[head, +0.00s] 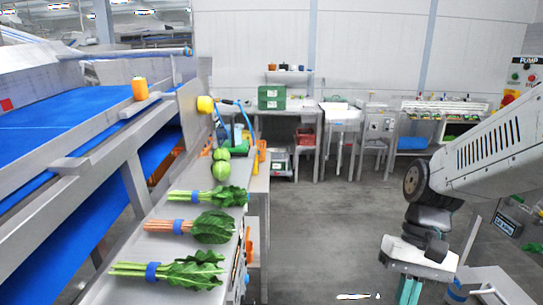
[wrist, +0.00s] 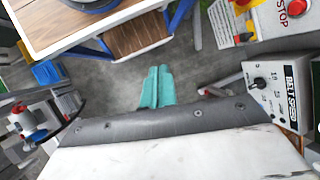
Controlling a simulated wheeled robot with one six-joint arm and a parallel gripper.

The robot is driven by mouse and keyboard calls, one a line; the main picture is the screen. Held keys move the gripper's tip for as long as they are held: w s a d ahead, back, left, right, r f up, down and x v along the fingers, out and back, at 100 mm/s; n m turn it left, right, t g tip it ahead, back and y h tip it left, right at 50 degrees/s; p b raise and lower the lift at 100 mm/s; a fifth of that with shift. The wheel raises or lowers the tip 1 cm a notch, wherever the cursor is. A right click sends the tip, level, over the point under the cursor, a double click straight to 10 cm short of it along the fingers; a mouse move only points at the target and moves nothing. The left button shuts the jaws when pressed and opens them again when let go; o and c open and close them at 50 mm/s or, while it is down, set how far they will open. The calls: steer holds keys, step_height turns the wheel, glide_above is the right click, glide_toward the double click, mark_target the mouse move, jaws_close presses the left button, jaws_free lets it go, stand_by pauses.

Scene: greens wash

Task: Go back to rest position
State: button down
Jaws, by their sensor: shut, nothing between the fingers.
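My gripper (head: 410,289) hangs at the lower right of the head view, pointing down, with its teal fingers together and nothing between them. The same shut fingers show in the wrist view (wrist: 157,86), above the grey floor. My white and grey arm reaches in from the right edge of the head view. The gripper is well to the right of the steel bench and touches nothing that I can see.
Tied bunches of greens (head: 208,196) and green vegetables (head: 221,170) lie on the steel bench (head: 165,248) at left. A blue conveyor (head: 75,125) is farther left. A belt-speed box (wrist: 275,92) is right in the wrist view. The central floor (head: 315,235) is clear.

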steer(key=s+d+r+n+t+h, duration=0.1)
steer(key=s+d+r+t+h, duration=0.1)
steer(key=s+d+r+t, duration=0.2)
steer(key=shift+s+r+n+t+h, duration=0.4)
steer(key=shift+s+r+t, duration=0.6)
steer(key=shift+s+r, duration=1.1)
